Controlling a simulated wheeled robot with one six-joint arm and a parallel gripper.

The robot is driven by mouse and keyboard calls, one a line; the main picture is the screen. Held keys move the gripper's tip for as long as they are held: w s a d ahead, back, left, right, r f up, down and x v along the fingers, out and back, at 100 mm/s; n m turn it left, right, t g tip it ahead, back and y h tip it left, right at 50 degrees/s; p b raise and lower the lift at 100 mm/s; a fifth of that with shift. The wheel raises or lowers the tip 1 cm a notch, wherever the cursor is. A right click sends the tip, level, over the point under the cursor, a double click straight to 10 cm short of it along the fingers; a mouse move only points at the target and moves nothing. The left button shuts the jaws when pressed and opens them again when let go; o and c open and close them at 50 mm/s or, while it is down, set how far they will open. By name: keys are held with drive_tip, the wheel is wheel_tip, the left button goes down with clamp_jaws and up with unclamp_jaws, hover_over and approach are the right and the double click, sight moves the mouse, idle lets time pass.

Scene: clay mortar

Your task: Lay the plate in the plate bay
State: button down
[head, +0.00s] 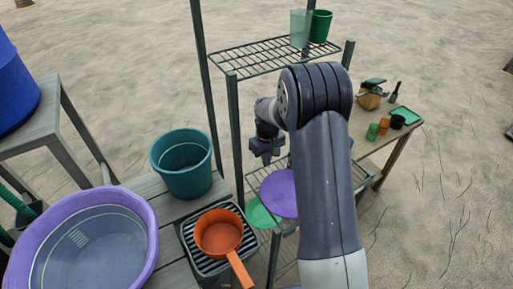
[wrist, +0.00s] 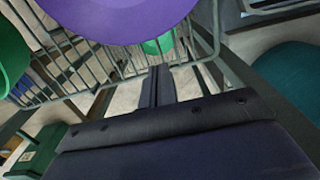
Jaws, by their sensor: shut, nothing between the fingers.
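A purple plate (head: 280,192) lies on the wire shelf (head: 252,183) of the dark metal rack, partly hidden by my arm; it also shows at the top of the wrist view (wrist: 118,14). A green round piece (head: 260,214), perhaps another plate, shows lower and to its left. My gripper (head: 266,160) is shut and empty, above and left of the purple plate and apart from it. In the wrist view its fingers (wrist: 157,78) are together, pointing towards the wire shelf. I cannot tell which part is the plate bay.
An orange pan (head: 218,235) sits on a ridged drainer beside a teal bucket (head: 182,165) and a purple basin (head: 85,245). The rack's upper shelf (head: 265,55) holds a green cup (head: 320,26). Rack posts stand close around my arm. A wooden table (head: 395,150) with small pots is behind.

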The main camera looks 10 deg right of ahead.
sight(273, 174)
drive_tip(key=w+a+b, duration=0.1)
drive_tip(key=w+a, duration=0.2)
drive_tip(key=w, duration=0.4)
drive_tip(key=shift+w, duration=0.15)
drive_tip(key=shift+d, duration=0.1)
idle(0.4)
drive_tip(key=s+d, duration=0.1)
drive_tip(key=s, duration=0.2)
drive_tip(key=s+d+p, duration=0.1)
drive_tip(key=s+d, duration=0.1)
drive_tip(key=s, duration=0.2)
drive_tip(key=s+d+p, duration=0.1)
drive_tip(key=s, duration=0.3)
drive_tip(key=shift+s+d+r, duration=0.1)
drive_tip(key=shift+d, duration=0.15)
drive_tip(key=shift+f, duration=0.65)
